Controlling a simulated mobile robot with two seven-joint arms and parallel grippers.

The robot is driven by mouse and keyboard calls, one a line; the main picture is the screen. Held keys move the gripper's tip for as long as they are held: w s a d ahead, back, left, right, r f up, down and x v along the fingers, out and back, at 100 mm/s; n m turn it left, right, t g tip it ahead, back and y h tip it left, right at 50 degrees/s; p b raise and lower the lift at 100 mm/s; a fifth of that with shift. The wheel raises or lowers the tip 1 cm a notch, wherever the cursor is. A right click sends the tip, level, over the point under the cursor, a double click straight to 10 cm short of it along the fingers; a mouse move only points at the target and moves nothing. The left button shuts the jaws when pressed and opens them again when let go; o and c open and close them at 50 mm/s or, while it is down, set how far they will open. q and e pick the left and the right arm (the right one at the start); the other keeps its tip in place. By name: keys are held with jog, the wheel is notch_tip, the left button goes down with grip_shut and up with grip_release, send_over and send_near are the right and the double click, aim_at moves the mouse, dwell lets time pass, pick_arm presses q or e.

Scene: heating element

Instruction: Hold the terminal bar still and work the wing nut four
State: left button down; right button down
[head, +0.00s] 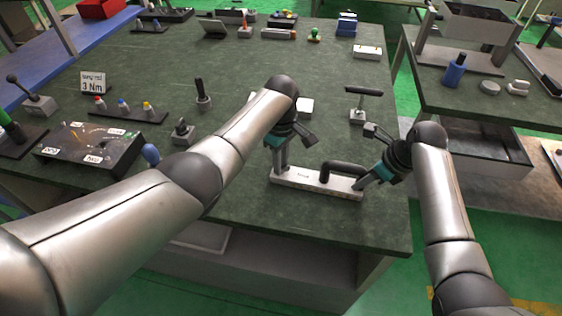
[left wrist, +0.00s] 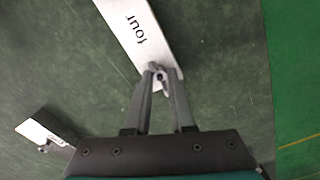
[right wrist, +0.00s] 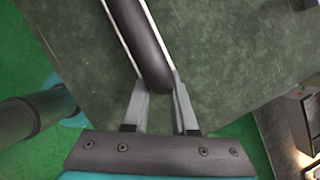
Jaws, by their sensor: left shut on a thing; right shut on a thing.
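The terminal bar (head: 318,187) is a white bar marked "four" with a black arched handle (head: 343,167), lying at the front of the green table. In the left wrist view the bar (left wrist: 133,22) runs up from my fingertips. My left gripper (head: 281,172) points down at the bar's left end. Its fingers are shut on the small grey wing nut (left wrist: 160,76), partly hidden between the tips. My right gripper (head: 362,184) reaches in at the bar's right end. In the right wrist view its fingers close around the end of the black handle (right wrist: 140,40).
A T-handled tool (head: 361,100) stands behind the bar, right of a small white block (head: 305,107). A dark panel (head: 90,147) and a rack with coloured tops (head: 123,113) are at left. A "wing nut 3 Nm" sign (head: 93,82) stands behind them. The table's front edge is close.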

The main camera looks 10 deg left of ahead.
pick_arm(q)
jog(key=c, duration=0.8)
grip_release()
jog(key=shift+o, duration=0.2)
notch_tip(320, 180, up, 12)
pick_arm(e)
jog(key=c, duration=0.6)
grip_release()
jog(key=shift+c, duration=0.2)
